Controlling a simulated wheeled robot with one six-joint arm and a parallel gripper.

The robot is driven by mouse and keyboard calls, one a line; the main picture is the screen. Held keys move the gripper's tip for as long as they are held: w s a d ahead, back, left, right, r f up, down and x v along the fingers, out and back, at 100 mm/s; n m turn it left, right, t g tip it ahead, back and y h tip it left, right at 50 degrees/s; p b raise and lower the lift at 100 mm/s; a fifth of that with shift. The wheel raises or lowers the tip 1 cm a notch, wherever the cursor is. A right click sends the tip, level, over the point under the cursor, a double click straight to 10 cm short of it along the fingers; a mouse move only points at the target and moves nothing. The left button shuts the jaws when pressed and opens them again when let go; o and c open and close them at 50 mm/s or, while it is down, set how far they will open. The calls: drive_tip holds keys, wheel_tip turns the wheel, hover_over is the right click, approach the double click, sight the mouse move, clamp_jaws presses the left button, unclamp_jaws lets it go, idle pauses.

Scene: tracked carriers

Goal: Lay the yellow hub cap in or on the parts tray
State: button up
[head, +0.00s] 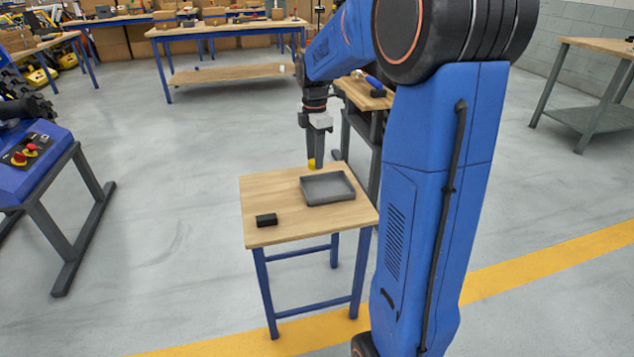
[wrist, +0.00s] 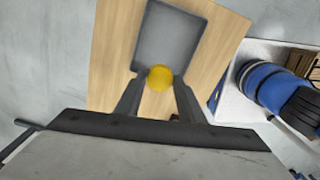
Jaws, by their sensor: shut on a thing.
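The yellow hub cap (wrist: 160,77) is between my gripper's fingertips (wrist: 158,84) in the wrist view. My gripper (head: 315,163) points down and is shut on it; a small part of the yellow cap (head: 311,163) shows beside the fingers in the head view. The grey parts tray (head: 328,200) lies on a small wooden-topped table and looks empty. In the wrist view the tray (wrist: 172,35) is just beyond the cap, and the cap overlaps its near edge in the picture. My gripper is at the tray's far side in the head view. The height above the table is unclear.
A small black block (head: 266,220) lies on the near left of the table (head: 262,195). Another bench (head: 352,92) with items stands close behind my gripper. A blue stand with red buttons (head: 32,160) is at the left. Open floor surrounds the table's left side.

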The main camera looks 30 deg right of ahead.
drive_tip(key=shift+f, duration=4.8)
drive_tip(key=shift+f, duration=0.1)
drive_tip(key=o, duration=1)
